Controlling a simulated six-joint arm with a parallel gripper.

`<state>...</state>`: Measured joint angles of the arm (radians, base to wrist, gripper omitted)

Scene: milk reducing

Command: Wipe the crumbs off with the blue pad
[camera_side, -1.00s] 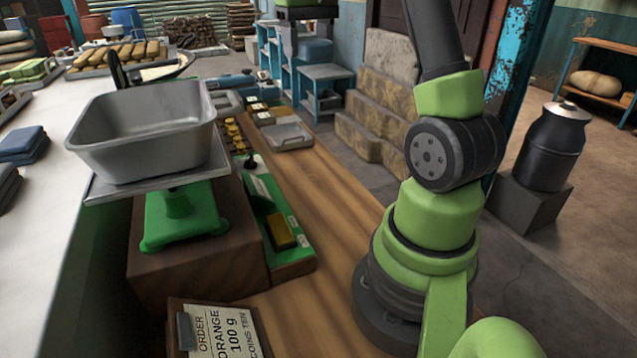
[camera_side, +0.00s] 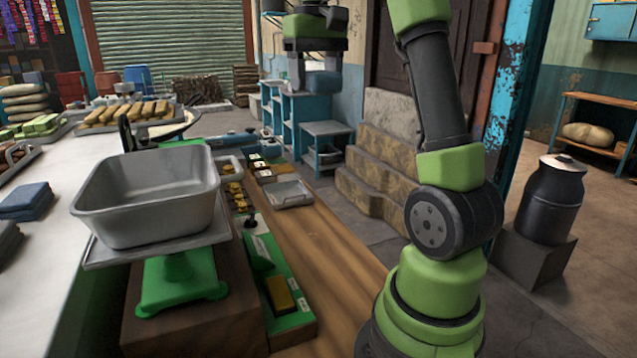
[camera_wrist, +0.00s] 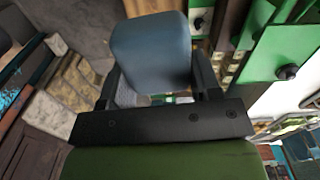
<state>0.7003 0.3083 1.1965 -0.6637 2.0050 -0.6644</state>
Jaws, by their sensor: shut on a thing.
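My gripper (camera_wrist: 155,72) is shut on the blue pad (camera_wrist: 150,42), with one black finger on each side of it in the wrist view. In the side view my gripper (camera_side: 318,62) hangs at the top middle, with the pad (camera_side: 322,82) below it, in the air in front of the blue shelves. I cannot make out any crumbs. A green scale with a grey metal pan (camera_side: 150,195) stands on a wooden block at the left. The pan's inside looks bare from here.
A wooden counter (camera_side: 335,275) runs beside the scale, with a green weight board (camera_side: 290,318), brass weights and a small metal tray (camera_side: 285,194) on it. Folded blue cloths (camera_side: 27,200) lie on the white counter at left. A milk can (camera_side: 548,200) stands at right.

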